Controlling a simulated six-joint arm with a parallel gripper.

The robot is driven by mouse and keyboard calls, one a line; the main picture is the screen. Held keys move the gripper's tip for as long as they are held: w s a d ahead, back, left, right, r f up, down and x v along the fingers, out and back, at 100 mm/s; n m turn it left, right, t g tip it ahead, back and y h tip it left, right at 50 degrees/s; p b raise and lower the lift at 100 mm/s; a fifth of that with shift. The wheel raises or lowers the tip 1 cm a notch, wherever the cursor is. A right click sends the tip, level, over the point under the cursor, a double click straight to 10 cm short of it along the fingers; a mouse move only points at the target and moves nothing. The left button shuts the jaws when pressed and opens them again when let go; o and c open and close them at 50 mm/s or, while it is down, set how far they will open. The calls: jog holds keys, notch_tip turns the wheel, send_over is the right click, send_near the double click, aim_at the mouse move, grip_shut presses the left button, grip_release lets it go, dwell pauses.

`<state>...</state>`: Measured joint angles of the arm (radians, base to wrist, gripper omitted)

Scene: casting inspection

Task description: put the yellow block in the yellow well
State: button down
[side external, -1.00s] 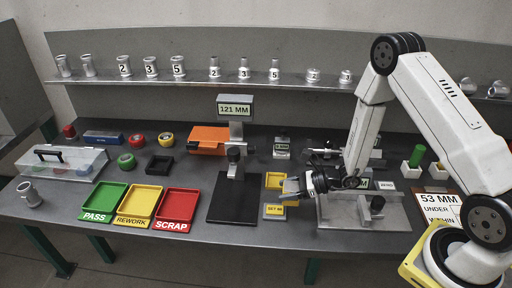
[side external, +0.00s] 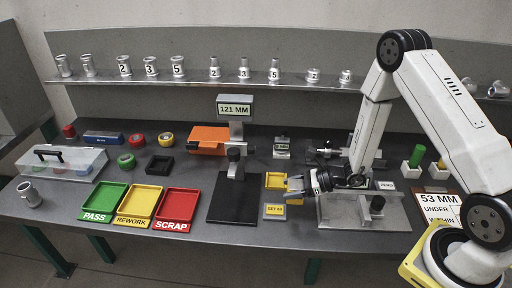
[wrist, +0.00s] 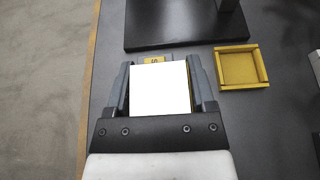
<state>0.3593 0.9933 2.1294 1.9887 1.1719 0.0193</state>
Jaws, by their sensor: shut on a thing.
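My gripper (wrist: 159,90) is shut on a block (wrist: 159,88). Its face towards the wrist camera is blown out to plain white, with a thin yellow edge at its right, so I take it for the yellow block.
A yellow-labelled set block (side external: 274,211) stands in front of the well and is partly hidden behind the held block in the wrist view. The black gauge base (side external: 232,205) lies left of the well. A grey plate fixture (side external: 345,215) stands to the right.

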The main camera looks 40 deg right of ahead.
jog(key=s+d+r, duration=0.2)
jog(key=d+r, duration=0.1)
jog(key=r, duration=0.5)
jog(key=shift+d+r, duration=0.2)
send_over(273, 181)
jog(key=s, duration=0.1)
jog(key=f, duration=0.8)
jog(key=shift+s+a+f, duration=0.15)
jog(key=shift+a+f, duration=0.05)
jog(key=shift+f, duration=0.05)
jog(key=shift+w+f, duration=0.4)
jog(key=shift+f, duration=0.05)
jog(key=shift+w+f, duration=0.25)
jog(key=shift+f, duration=0.15)
jog(key=shift+d+f, duration=0.1)
jog(key=shift+f, duration=1.3)
